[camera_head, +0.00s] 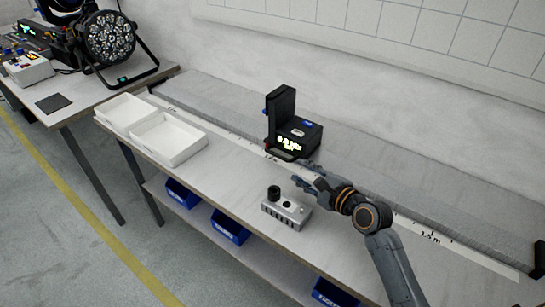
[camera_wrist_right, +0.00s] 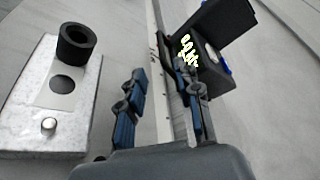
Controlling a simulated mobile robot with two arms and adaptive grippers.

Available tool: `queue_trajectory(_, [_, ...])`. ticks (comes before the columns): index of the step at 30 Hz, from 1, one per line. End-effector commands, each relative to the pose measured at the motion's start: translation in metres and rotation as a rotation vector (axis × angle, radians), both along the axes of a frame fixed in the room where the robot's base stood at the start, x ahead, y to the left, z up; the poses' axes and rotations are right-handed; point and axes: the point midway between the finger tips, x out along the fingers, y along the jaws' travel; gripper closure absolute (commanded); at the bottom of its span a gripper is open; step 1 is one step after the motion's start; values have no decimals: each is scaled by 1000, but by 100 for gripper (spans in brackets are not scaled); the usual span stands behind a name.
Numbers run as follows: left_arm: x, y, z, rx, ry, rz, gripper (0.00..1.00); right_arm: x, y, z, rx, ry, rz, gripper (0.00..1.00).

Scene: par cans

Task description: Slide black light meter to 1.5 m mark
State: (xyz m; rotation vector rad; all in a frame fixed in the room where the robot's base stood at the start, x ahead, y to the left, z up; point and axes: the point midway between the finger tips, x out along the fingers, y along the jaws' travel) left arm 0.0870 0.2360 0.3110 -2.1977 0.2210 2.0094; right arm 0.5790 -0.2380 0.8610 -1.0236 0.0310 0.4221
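The black light meter (camera_head: 303,134) stands on the bench by the white marked scale strip (camera_head: 405,222). It has a tall upright plate, a lit display and a blue part on top. The mark reading 1.5 m (camera_head: 430,238) is on the strip well to the right. My right gripper (camera_head: 308,180) is just in front of the meter, with its fingers apart and nothing between them. In the right wrist view, the meter (camera_wrist_right: 226,42) lies beyond the right finger of the gripper (camera_wrist_right: 160,90); contact cannot be told. My left gripper is out of view.
White trays (camera_head: 172,138) sit at the bench's left end. A stage light (camera_head: 110,38) stands on the left table. The strip between my right arm and the meter's right side is partly hidden.

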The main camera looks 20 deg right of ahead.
Motion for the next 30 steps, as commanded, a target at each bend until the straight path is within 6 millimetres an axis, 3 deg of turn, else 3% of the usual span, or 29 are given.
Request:
queue_trajectory(18, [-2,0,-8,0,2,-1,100,105,38,-24,-2,0,2,66])
queue_trajectory(30, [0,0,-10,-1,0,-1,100,121,44,-27,-1,-1,1,66])
